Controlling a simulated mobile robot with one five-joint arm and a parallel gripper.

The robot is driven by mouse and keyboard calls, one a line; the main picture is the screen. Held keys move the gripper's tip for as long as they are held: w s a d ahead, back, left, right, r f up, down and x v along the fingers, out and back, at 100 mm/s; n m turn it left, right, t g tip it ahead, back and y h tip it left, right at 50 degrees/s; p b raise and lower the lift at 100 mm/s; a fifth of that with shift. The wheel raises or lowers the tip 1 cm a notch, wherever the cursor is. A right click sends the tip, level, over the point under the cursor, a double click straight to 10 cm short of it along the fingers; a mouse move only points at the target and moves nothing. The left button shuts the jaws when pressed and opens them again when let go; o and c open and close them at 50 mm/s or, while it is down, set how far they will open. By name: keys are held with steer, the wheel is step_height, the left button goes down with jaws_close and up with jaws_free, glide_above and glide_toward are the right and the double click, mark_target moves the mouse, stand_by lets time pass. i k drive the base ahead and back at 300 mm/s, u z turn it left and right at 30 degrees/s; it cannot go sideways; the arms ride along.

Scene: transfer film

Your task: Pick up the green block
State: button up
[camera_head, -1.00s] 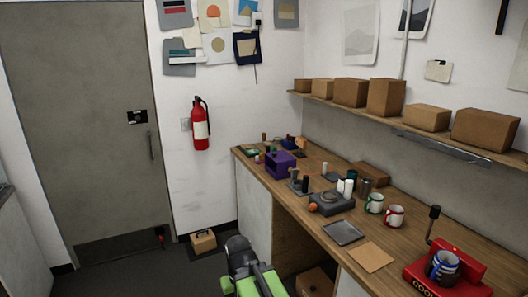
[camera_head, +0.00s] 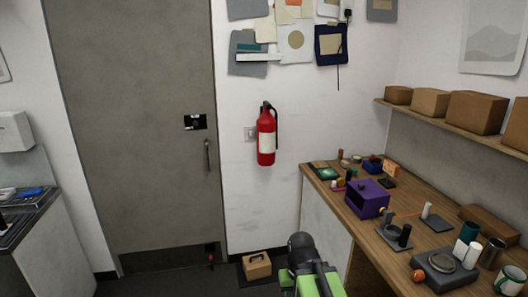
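No other clear green block shows. The green and black part of my arm shows at the bottom middle, in front of the counter and well short of the item. The fingers of my gripper do not show.
The wooden counter (camera_head: 412,238) runs along the right, holding a purple box (camera_head: 367,198), a grey device (camera_head: 443,268) and several cups. A cardboard box (camera_head: 257,266) sits on the floor by the wall. A grey door (camera_head: 135,130) stands left; floor before it is clear.

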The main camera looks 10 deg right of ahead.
mark_target(355, 170)
steer(key=u, duration=0.05)
steer(key=i, duration=3.05)
steer(key=u, duration=0.25)
